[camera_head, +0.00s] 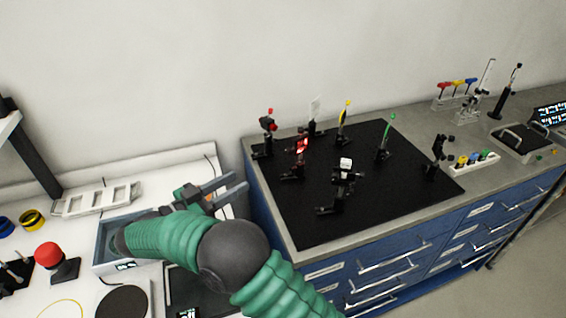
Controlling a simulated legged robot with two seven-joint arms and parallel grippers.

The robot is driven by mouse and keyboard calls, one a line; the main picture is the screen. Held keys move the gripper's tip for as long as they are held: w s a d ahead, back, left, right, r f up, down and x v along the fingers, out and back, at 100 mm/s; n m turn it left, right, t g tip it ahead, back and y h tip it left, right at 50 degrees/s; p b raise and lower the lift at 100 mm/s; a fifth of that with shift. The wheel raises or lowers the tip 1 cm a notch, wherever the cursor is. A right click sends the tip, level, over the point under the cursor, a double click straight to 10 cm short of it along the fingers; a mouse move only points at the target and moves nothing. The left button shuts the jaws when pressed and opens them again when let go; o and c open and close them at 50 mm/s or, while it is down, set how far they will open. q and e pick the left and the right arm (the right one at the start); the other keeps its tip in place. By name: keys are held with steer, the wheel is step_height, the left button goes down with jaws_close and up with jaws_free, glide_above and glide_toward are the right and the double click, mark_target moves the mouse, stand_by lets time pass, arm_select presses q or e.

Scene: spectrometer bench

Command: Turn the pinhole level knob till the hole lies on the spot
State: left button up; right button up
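Several small optic mounts on black posts stand on the black breadboard (290,215). One mount (299,150) near the middle left shows a bright red patch. Another mount (344,178) nearer the front has a white block on top. I cannot tell which one is the pinhole mount, and its level knob, hole and spot are too small to make out. My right gripper (241,184) is left of the breadboard, over the white bench, well apart from the mounts. Its two grey fingers are spread with nothing between them. My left gripper is not in view.
My green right arm crosses the lower middle. Taller mounts with red (268,124), yellow (344,118) and green (388,133) parts stand toward the breadboard's back and right. A white rack (97,199) and a red-topped button (50,256) are at left. The breadboard's front corner is clear.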

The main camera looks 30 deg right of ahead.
mark_target(286, 153)
steer(key=w+d, duration=0.1)
steer(key=d, duration=0.9)
steer(key=w+d, duration=0.1)
steer(key=d, duration=0.5)
steer(key=shift+w+p, duration=0.3)
steer(key=shift+p, duration=0.1)
steer(key=shift+a+r, duration=0.1)
steer(key=shift+a, duration=0.1)
jaws_close()
